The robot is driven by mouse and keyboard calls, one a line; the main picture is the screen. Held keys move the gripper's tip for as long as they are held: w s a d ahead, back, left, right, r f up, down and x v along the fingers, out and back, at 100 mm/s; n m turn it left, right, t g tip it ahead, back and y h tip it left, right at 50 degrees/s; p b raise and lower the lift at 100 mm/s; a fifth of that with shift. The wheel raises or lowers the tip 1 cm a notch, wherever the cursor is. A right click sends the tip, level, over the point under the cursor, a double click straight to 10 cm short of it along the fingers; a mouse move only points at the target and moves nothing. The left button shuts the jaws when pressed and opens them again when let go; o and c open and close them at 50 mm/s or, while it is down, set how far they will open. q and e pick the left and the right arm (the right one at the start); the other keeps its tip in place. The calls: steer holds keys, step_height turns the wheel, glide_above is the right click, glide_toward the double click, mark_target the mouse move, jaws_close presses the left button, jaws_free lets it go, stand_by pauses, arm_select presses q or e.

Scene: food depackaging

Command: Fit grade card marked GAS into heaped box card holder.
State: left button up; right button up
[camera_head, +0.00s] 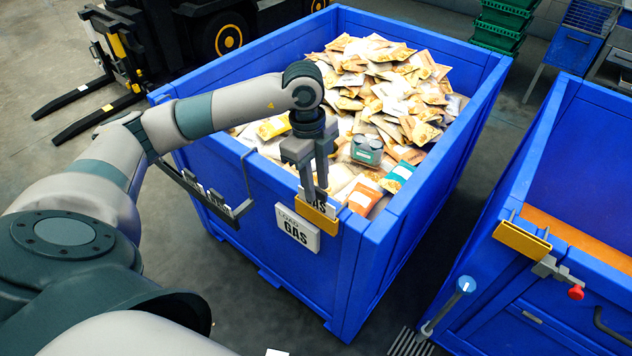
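The heaped blue box (268,218) is piled with food packets. A yellow card holder (317,217) is on its near wall, at the top near the corner. Whether the card rests on the holder's bottom is hidden. A larger plate reading GAS (297,231) hangs just below and left of the holder. My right gripper is not in view.
A rack (243,207) with more cards hangs on the box wall, left of the holder. A second blue box (600,110) at right has its own yellow holder (521,240). A forklift (140,60) stands behind left; grey floor lies between the boxes.

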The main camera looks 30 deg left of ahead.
arm_select(q)
steer(key=shift+r+p, duration=0.65)
steer(key=shift+r, duration=0.15)
step_height(320, 180, up, 12)
steer(key=a+b, duration=0.1)
steer(key=b, duration=0.3)
steer(key=shift+a+f, duration=0.2)
steer(key=shift+f, duration=0.1)
